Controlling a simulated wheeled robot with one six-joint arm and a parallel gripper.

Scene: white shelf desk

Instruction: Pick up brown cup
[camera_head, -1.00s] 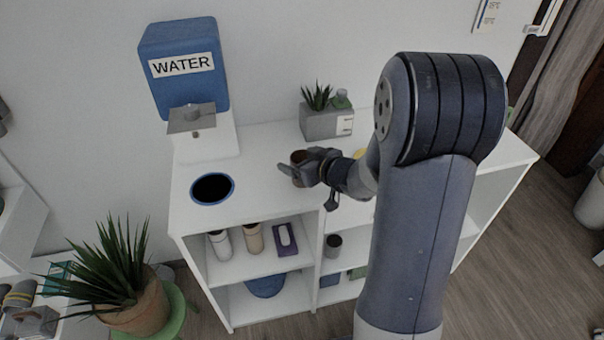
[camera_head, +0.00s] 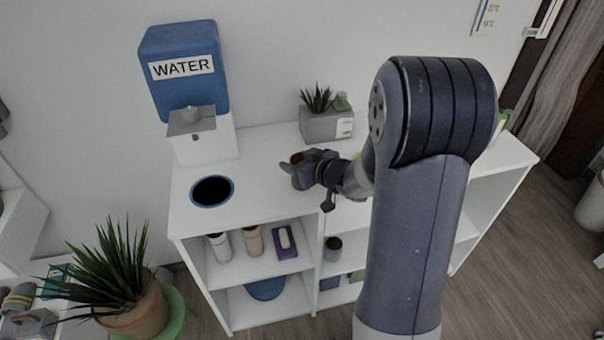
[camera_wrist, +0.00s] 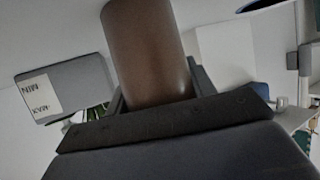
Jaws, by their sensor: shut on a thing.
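The brown cup (camera_head: 300,173) is at my gripper (camera_head: 297,171), over the white desk top, left of my arm. In the wrist view the brown cup (camera_wrist: 146,52) stands large between the fingers, and my gripper (camera_wrist: 150,90) is shut on it. In the head view the gripper hides part of the cup. I cannot tell whether the cup's base touches the desk.
A blue water dispenser (camera_head: 186,75) stands at the back left. A round dark opening with a blue rim (camera_head: 196,203) is in the desk top. A grey planter (camera_head: 322,126) stands behind the gripper. Bottles stand on the shelf below.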

